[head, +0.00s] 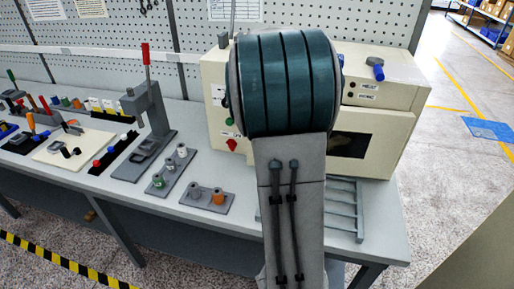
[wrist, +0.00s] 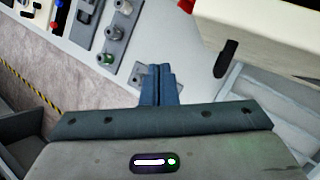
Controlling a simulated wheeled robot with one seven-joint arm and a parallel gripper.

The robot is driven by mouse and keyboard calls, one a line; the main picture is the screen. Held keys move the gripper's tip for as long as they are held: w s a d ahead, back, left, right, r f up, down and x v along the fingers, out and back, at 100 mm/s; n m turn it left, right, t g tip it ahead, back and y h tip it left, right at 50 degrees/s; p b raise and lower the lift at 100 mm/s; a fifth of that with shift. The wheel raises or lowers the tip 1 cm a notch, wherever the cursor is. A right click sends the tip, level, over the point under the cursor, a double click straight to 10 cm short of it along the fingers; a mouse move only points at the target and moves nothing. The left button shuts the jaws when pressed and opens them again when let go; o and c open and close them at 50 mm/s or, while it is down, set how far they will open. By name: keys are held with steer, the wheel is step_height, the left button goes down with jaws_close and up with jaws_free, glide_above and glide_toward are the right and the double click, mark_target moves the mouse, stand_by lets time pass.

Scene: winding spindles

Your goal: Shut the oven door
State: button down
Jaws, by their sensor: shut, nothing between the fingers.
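The cream oven (head: 215,75) stands on the bench at the right in the head view, partly hidden behind my arm. Its door (head: 385,150) has a dark window (head: 348,145). I cannot tell from here how far the door stands open. In the wrist view a pale oven panel (wrist: 275,40) with a dark handle (wrist: 226,58) is at the upper right. My gripper (wrist: 158,72) is shut and empty, over the bench to the left of the handle and apart from it. My arm hides the gripper in the head view.
A grey wire rack (head: 345,205) lies on the bench in front of the oven. Small plates with pegs (head: 207,198) and a lever press (head: 150,110) stand to the left. A pegboard wall (head: 105,30) is behind.

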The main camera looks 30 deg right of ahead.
steer(key=s+a+f+m+t+h, duration=0.1)
steer(key=s+f+h, duration=0.2)
steer(key=s, duration=0.4)
steer(key=s+f+m+t+h, duration=0.1)
steer(key=s+f+h, duration=0.25)
steer(key=s, duration=0.35)
steer(key=w+r+b+x, duration=0.1)
steer(key=b+x, duration=0.4)
steer(key=x, duration=0.7)
steer(key=shift+w+y, duration=0.35)
steer(key=shift+w+d+r, duration=0.1)
steer(key=shift+r, duration=0.05)
